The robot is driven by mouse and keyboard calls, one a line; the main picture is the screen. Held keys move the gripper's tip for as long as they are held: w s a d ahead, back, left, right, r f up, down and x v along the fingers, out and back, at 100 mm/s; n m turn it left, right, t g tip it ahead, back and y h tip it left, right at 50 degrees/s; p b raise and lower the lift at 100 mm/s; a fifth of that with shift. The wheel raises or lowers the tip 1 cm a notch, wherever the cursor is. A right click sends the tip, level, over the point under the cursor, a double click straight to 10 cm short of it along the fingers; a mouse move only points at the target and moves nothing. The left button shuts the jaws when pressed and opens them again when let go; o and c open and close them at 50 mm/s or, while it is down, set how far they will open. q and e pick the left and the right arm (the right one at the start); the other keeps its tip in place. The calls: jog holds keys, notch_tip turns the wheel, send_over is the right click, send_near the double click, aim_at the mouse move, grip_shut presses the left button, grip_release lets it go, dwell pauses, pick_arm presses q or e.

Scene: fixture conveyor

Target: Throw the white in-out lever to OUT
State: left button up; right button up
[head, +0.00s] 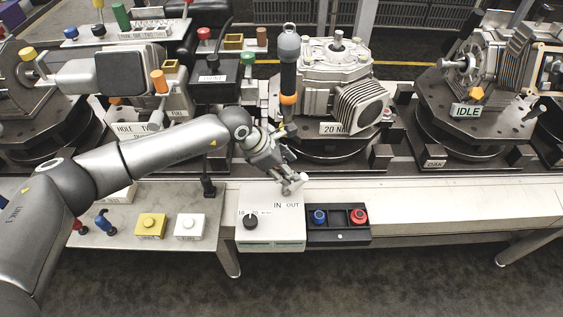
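The pale control box (270,240) stands at the front edge of the bench, with IN on the left and OUT on the right printed on its top. The white lever (302,178) shows its pale knob at the box's back right, above the OUT lettering. My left gripper (290,184) reaches in from the left, its fingertips pointing down at or beside the lever. The fingers hide the lever's lower part, and I cannot tell whether they touch or grip it. My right gripper is not in view.
A black dial (250,222) sits on the box's front left. A dark tray (338,236) with a blue and a red knob adjoins the box on the right. Yellow (150,226) and white (189,227) button boxes stand left. A black-and-orange tool (288,70) hangs behind my gripper.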

pick_arm(q)
jog(key=shift+v, duration=1.4)
jog(key=shift+d, duration=0.1)
